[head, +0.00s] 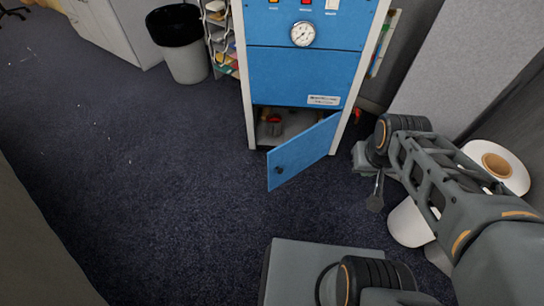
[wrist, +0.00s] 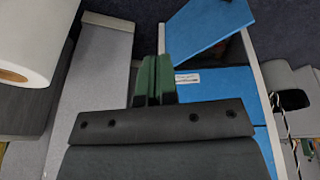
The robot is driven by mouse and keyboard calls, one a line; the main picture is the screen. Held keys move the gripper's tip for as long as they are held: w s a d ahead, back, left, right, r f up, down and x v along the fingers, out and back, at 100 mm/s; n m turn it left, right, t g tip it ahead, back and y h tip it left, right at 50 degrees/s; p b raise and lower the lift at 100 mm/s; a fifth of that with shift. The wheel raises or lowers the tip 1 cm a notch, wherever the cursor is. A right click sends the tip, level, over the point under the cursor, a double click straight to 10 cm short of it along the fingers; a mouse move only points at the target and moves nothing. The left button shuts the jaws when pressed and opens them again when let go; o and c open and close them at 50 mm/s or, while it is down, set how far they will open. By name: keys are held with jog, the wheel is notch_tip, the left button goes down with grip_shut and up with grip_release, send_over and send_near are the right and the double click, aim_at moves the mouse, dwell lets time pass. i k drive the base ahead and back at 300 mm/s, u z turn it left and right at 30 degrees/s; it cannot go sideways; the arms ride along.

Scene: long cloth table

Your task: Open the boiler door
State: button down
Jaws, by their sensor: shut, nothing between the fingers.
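The boiler (head: 300,75) is a blue cabinet with a white frame, a round gauge and switches near its top. Its lower door (head: 303,152) stands open, swung outward from the right side, with a small dark knob (head: 279,170) near its free edge. The opening shows a dim inside with a small red part. In the wrist view the open door (wrist: 208,35) is at the top, beyond the fingers. My gripper (wrist: 155,62) has its green fingers together and empty, beside the boiler front (wrist: 210,115) and apart from the door. In the head view the fingertips are hard to make out.
A grey partition (head: 470,65) and a large white roll (head: 500,165) are on the right. A black-topped bin (head: 188,60), a wire rack (head: 220,40) and a white cabinet (head: 115,25) stand at the back left. The dark carpet (head: 150,190) left of the door is clear.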

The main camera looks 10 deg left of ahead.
aim_at(290, 158)
jog(key=u, duration=0.45)
jog(key=k, duration=0.55)
jog(key=u, duration=0.1)
jog(key=i, duration=1.3)
jog(key=u, duration=0.7)
